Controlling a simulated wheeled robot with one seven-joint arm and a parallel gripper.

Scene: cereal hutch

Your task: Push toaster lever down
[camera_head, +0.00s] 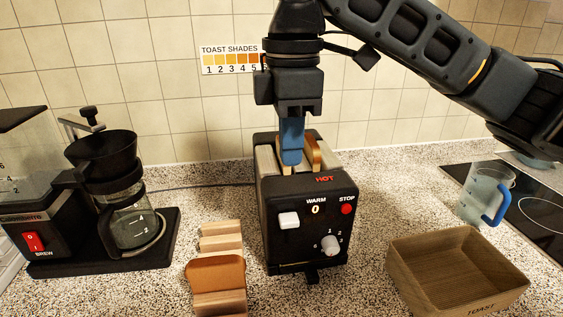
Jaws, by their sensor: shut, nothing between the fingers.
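The black toaster (306,200) stands upright on the counter with its control face toward me. Bread slices (314,153) stick up from its top slots. The face has a white button (289,219), a "0" display, a red STOP button (346,209) and a numbered dial (329,245). A small black tab (312,276) juts out at the bottom of the face; I cannot tell whether it is the lever. My gripper (291,160) points down with its blue fingers shut and empty, over the toaster top beside the bread. The fingers hide part of the slots, and contact is unclear.
A coffee maker (107,205) stands at the left. A wooden rack (221,240) with one toast slice (214,271) is left of the toaster. A wooden TOAST box (455,288) and a blue-handled jug (485,192) are at the right. A toast shades chart (231,58) hangs behind.

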